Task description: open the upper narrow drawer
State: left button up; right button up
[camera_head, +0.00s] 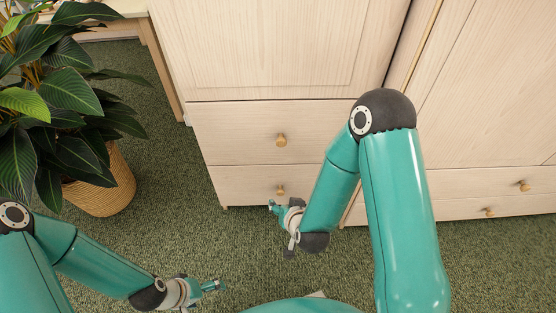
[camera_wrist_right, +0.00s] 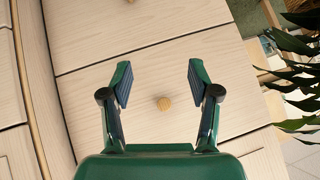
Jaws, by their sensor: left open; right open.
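The upper narrow drawer (camera_head: 235,128) is a pale wood front below the left cabinet door, flush with the cabinet. Its small round wooden knob (camera_head: 281,140) is near the middle. In the right wrist view, which is roughly upside down, this drawer front (camera_wrist_right: 110,55) fills the middle. Its knob (camera_wrist_right: 163,103) appears between the spread fingers of my right gripper (camera_wrist_right: 158,85), not touching them. My right gripper (camera_head: 281,226) is open and empty, low in front of the drawers. My left gripper (camera_head: 211,287) is open and empty above the carpet at lower left.
A lower narrow drawer (camera_head: 240,182) with its own knob (camera_head: 280,190) lies directly below. Wider drawers (camera_head: 470,184) stand to the right. A potted plant (camera_head: 105,185) in a wicker basket is at left. Green carpet (camera_head: 165,180) is clear between plant and cabinet.

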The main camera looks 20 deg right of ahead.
jog(key=w+f+t+h+b, duration=0.2)
jog(key=w+t+b, duration=0.2)
jog(key=b, duration=0.2)
jog(key=m+t+h+b, duration=0.2)
jog(key=t+h+b, duration=0.15)
jog(key=b, duration=0.35)
send_near(281, 144)
jog(key=shift+t, duration=0.45)
jog(key=x, duration=0.3)
jog(key=b+x, duration=0.1)
jog(key=x, duration=0.3)
jog(key=f+x, duration=0.1)
jog(key=x, duration=0.3)
jog(key=shift+d, duration=0.15)
pick_arm(q)
notch_tip(281, 144, down, 18)
jog(key=shift+r, duration=0.25)
